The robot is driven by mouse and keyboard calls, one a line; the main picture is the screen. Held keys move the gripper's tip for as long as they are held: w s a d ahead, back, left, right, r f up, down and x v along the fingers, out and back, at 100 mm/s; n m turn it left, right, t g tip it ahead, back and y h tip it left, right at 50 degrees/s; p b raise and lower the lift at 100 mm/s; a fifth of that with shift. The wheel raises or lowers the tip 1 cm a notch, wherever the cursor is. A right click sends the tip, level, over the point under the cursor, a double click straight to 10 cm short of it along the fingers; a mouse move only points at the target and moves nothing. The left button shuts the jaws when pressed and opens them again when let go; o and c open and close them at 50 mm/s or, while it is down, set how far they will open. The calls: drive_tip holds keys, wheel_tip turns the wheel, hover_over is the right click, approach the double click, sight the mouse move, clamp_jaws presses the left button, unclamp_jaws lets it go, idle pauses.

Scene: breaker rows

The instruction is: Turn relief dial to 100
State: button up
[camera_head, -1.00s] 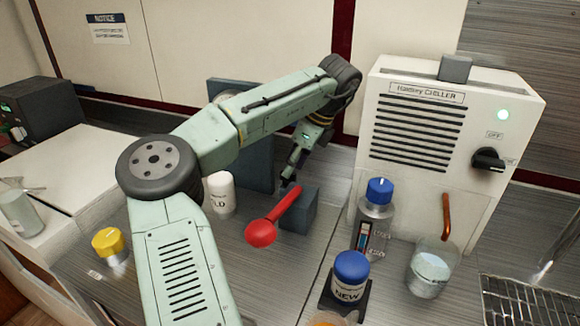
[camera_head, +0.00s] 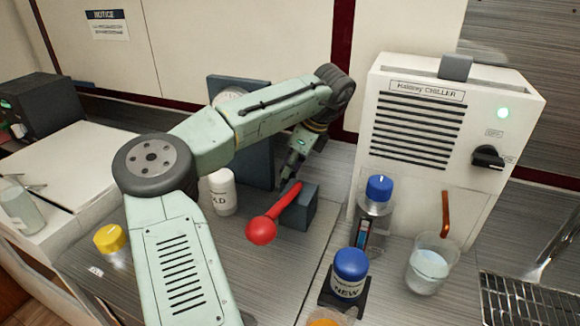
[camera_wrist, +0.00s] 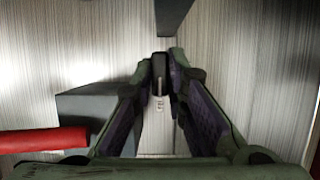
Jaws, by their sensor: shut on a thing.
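My gripper (camera_head: 287,177) reaches down behind the red-handled lever in the head view. In the wrist view its two fingers (camera_wrist: 162,68) are closed in on a small dark knob (camera_wrist: 160,76) with a pale mark on its face, which I take for the relief dial. A small label (camera_wrist: 160,103) sits just below the knob; its text is too small to read, so I cannot tell the setting. In the head view the knob is hidden by my gripper and arm. A gauge (camera_head: 229,95) on a dark upright panel (camera_head: 256,165) is partly covered by my arm.
The red lever (camera_head: 262,230) on a grey block (camera_head: 303,209) stands close to my gripper; its red bar (camera_wrist: 40,141) shows at left in the wrist view. A white bottle (camera_head: 222,193), blue-capped containers (camera_head: 350,266) and the chiller (camera_head: 425,150) stand nearby.

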clamp_jaws()
drive_tip(key=n+g, duration=0.1)
drive_tip(key=n, duration=0.2)
drive_tip(key=shift+w, duration=0.1)
drive_tip(key=n+g, duration=0.2)
drive_tip(key=n, duration=0.3)
drive_tip(key=shift+w+n, duration=0.15)
drive_tip(key=shift+n, duration=0.15)
drive_tip(key=n+g, duration=0.1)
drive_tip(key=n, duration=0.1)
drive_tip(key=n+g+h, duration=0.1)
drive_tip(key=n, duration=0.2)
drive_tip(key=shift+w+a, duration=0.1)
drive_tip(key=shift+n+g+h, duration=0.4)
drive_tip(key=shift+n+h, duration=0.2)
drive_tip(key=shift+n, duration=1.5)
drive_tip(key=shift+a, duration=0.1)
drive_tip(key=o, duration=0.8)
unclamp_jaws()
drive_tip(key=shift+c, duration=0.2)
